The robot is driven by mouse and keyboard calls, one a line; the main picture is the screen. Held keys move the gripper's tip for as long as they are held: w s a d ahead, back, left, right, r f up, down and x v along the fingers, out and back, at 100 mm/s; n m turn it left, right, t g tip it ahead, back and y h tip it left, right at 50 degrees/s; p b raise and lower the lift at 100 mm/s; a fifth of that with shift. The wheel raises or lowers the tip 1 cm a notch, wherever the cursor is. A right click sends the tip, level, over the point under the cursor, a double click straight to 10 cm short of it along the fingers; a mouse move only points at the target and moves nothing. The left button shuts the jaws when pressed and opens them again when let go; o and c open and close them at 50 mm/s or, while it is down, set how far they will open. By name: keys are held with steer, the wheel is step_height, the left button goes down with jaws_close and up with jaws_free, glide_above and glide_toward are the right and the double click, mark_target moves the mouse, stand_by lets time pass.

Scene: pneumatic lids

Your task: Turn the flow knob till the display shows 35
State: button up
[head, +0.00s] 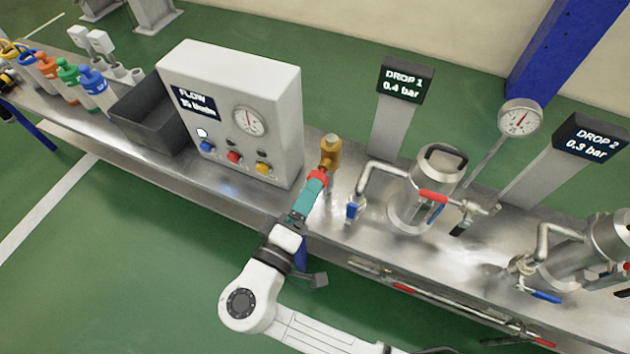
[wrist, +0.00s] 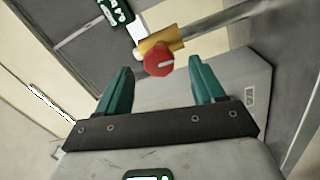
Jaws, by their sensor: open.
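The red flow knob (wrist: 158,62) sits on a brass valve body (wrist: 161,45) in the wrist view. In the head view the red knob (head: 318,176) shows at the ends of my teal fingers, with the brass body (head: 330,150) just beyond. My gripper (wrist: 159,67) is open, with the knob between the lines of its two fingertips and a visible gap on each side. It also shows in the head view (head: 314,186). The FLOW display (head: 194,103) on the white box seems to read 35, though the digits are small and blurred.
The white control box (head: 228,60) carries a round gauge (head: 250,121) and coloured buttons. A steel vessel (head: 425,190) and piping with a blue-handled valve (head: 353,210) stand to the right. A dark bin (head: 150,115) is at the left. Open floor lies in front of the bench.

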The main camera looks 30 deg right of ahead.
steer(key=v, duration=0.6)
steer(key=shift+a, duration=0.1)
stand_by(0.5)
